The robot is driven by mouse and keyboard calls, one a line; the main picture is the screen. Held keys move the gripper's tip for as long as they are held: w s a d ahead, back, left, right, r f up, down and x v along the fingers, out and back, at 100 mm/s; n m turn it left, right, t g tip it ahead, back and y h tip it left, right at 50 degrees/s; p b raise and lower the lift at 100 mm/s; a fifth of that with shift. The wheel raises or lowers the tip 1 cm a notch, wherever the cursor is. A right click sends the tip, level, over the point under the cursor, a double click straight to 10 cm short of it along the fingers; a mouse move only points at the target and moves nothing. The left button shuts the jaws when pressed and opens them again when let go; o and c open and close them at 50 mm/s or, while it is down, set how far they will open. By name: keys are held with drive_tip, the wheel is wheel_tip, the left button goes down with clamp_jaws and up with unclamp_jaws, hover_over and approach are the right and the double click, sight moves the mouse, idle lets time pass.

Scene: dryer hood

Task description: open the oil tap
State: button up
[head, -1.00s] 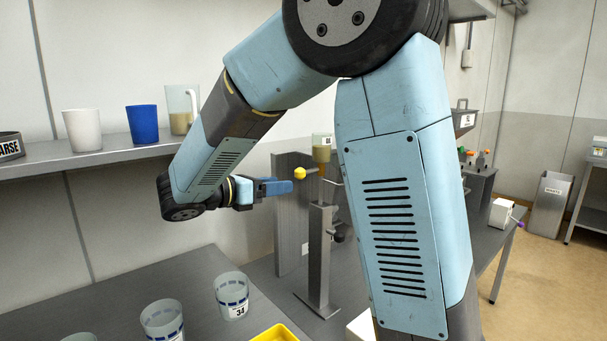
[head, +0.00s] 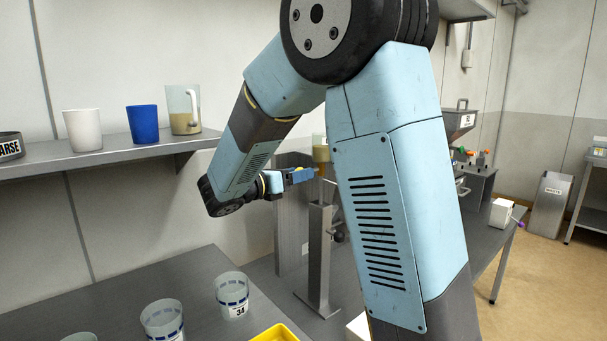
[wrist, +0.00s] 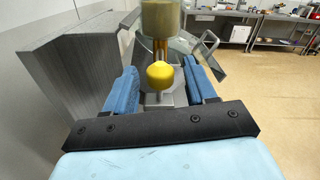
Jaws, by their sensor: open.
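The yellow ball knob (wrist: 160,74) sits between the two blue fingers of my gripper (wrist: 162,86) in the wrist view, with a gap on each side. Behind it, a clear reservoir of brownish oil (wrist: 161,20) hangs above a thin outlet pipe. In the head view my gripper (head: 308,175) is beside the oil reservoir (head: 321,149), at the top of the grey metal stand (head: 319,258). The knob is mostly hidden by the fingers there. My gripper is open and not closed on the knob.
A tall grey panel (wrist: 68,75) stands close to the left of my gripper in the wrist view. Glass beakers (head: 232,294) and a yellow tray (head: 274,334) are on the bench below. A shelf (head: 105,152) with a white cup, blue cup and jug is at left.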

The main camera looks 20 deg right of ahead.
drive_tip(key=shift+x, duration=1.3)
clamp_jaws()
drive_tip(key=shift+a, duration=0.1)
